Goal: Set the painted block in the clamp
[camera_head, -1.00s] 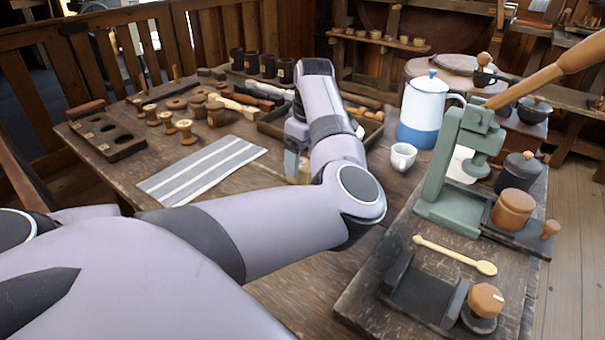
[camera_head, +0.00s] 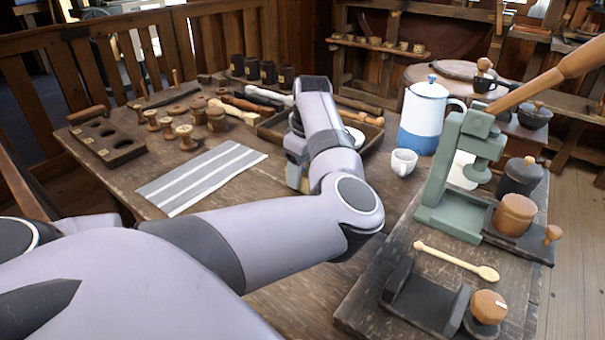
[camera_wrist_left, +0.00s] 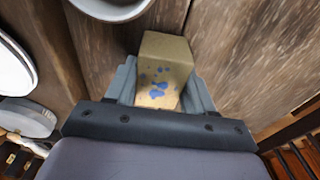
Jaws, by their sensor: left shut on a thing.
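The painted block (camera_wrist_left: 162,62) is tan with blue paint spots on one face. In the left wrist view it sits between the two grey fingers of my left gripper (camera_wrist_left: 160,92), which is shut on it. In the head view my left gripper (camera_head: 300,178) is over the middle of the table, and mostly hidden by my own wrist. A dark low fixture with two upright jaws (camera_head: 425,296) stands at the front right and looks like the clamp. Its gap is empty. The block is well to the left of it. My right gripper is not in view.
A green lever press (camera_head: 450,200) stands at the right, with a wooden spoon (camera_head: 455,261) in front. A white cup (camera_head: 403,162) and a blue-white pot (camera_head: 424,118) stand behind. A striped cloth (camera_head: 203,175) and several spools lie left. A wooden-knobbed piece (camera_head: 488,308) stands beside the clamp.

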